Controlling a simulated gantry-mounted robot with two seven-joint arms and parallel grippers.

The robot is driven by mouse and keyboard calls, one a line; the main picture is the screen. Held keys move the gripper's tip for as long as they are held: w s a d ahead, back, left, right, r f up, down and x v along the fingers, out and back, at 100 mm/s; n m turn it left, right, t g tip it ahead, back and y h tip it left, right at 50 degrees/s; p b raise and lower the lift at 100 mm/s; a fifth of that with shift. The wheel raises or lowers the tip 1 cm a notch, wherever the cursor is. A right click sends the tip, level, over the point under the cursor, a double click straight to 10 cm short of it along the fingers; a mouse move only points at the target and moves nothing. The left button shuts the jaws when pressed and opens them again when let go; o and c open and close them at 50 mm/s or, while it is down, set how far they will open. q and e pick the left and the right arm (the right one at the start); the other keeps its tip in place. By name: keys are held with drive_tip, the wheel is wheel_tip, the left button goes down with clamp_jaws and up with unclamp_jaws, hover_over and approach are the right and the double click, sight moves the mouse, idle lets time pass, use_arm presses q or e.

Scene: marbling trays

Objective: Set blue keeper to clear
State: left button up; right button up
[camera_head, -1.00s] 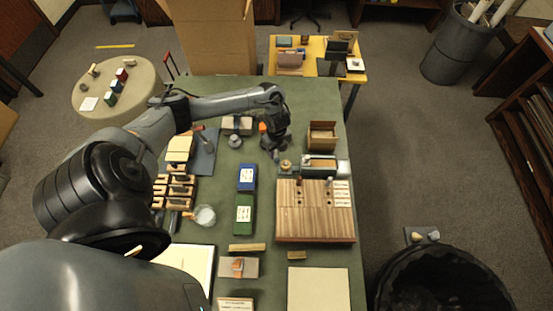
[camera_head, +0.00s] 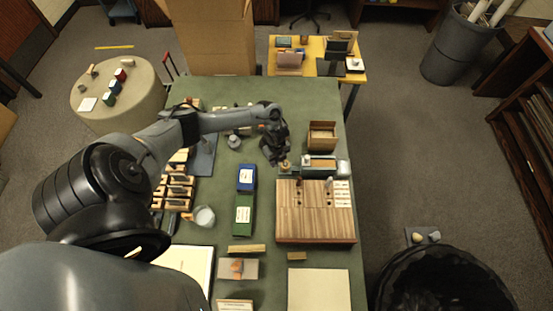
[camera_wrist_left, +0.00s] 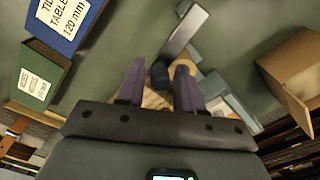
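My left gripper (camera_head: 283,162) points down above the green table, beside a small round tan piece (camera_head: 285,169) and the left end of a teal-and-wood fixture (camera_head: 320,164). In the left wrist view its two purple-grey fingers (camera_wrist_left: 160,78) are apart. A short dark blue-grey cylinder (camera_wrist_left: 160,74) shows between them, with gaps at its sides. I cannot tell for sure whether this cylinder is the blue keeper, and no "clear" mark is legible. My right gripper is in neither view.
A wooden board (camera_head: 315,225) with upright pegs and white labels lies in front of the fixture. An open brown box (camera_head: 322,135) stands behind it. A blue box (camera_head: 246,177) and a green box (camera_head: 243,215) lie to the left. Bare table shows between them and the board.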

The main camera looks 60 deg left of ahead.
use_arm(q)
clamp_jaws()
drive_tip(key=shift+s+a+m, duration=0.25)
drive_tip(key=shift+s+m, duration=0.35)
drive_tip(key=shift+m, duration=0.6)
drive_tip(key=shift+o, duration=1.3)
unclamp_jaws()
